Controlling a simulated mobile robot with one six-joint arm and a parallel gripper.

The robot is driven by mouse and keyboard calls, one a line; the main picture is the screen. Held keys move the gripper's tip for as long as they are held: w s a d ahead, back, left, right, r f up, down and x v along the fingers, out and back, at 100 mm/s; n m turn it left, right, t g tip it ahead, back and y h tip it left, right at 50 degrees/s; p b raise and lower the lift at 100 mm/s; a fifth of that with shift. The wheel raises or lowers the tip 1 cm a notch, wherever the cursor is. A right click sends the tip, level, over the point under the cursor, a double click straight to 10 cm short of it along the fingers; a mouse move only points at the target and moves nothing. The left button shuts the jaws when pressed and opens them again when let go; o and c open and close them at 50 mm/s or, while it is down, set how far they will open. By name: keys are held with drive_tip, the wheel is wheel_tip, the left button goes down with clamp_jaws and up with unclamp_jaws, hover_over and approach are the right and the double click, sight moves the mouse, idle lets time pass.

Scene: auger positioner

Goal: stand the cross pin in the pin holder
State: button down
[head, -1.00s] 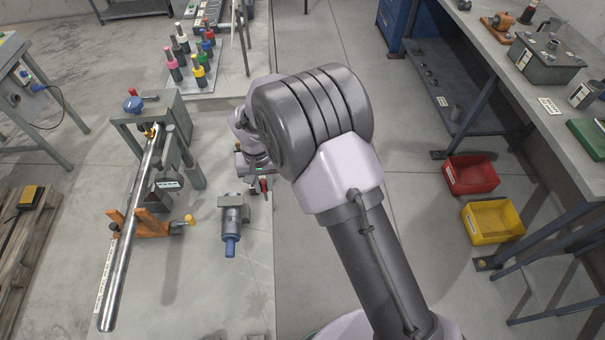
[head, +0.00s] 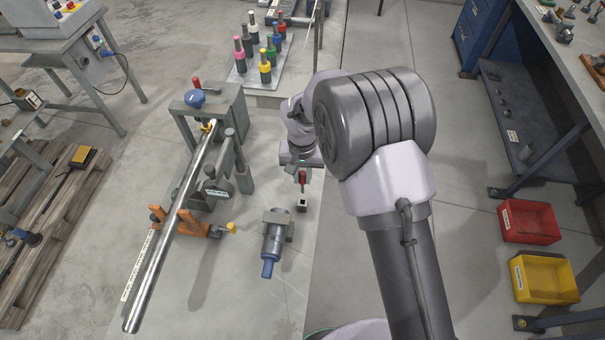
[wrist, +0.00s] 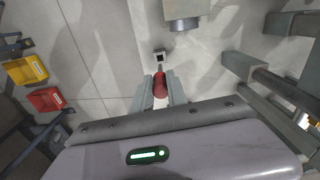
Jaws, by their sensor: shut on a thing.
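My gripper (head: 302,166) points down and is shut on the red grip of the cross pin (head: 302,177). In the wrist view the pin's red part (wrist: 160,86) sits between the two grey fingers (wrist: 159,92). A thin shank points from it towards a small pale block with a dark square hole, apparently the pin holder (wrist: 160,56).
A grey motor-like unit with a blue end (head: 272,246) lies close to the left of the holder. Further left stands the positioner with a long steel bar (head: 170,232) and orange clamp (head: 185,226). Red (head: 529,221) and yellow (head: 544,279) bins lie at right. Floor right of the holder is clear.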

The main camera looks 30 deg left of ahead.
sight(302, 189)
drive_tip(key=shift+f+b, duration=1.7)
drive_tip(key=shift+f, duration=0.85)
drive_tip(key=shift+f+b, duration=1.25)
drive_tip(key=shift+b, duration=0.1)
